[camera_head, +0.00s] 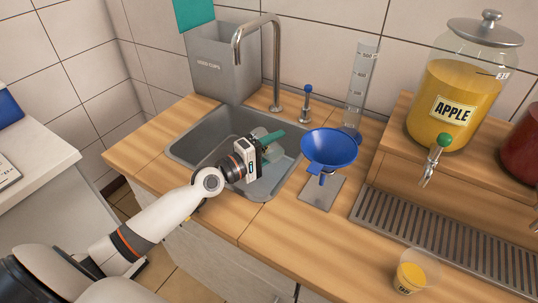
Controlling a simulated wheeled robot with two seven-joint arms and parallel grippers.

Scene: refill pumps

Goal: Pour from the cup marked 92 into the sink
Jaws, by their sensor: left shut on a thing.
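My left gripper (270,143) reaches over the sink (190,146) and is shut on a clear cup (261,132). The cup is mostly hidden by the gripper and looks tilted; its mark and whether any liquid is in it cannot be made out. The sink is a grey basin set into the wooden counter, under a curved metal tap (276,65). My right gripper is not in view.
A blue funnel (329,146) on a stand is close right of the sink, before a clear measuring cylinder (358,85). A cup of yellow liquid (411,276) stands at the front right, below the apple dispenser (455,95). A grey cup bin (220,70) stands behind the sink.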

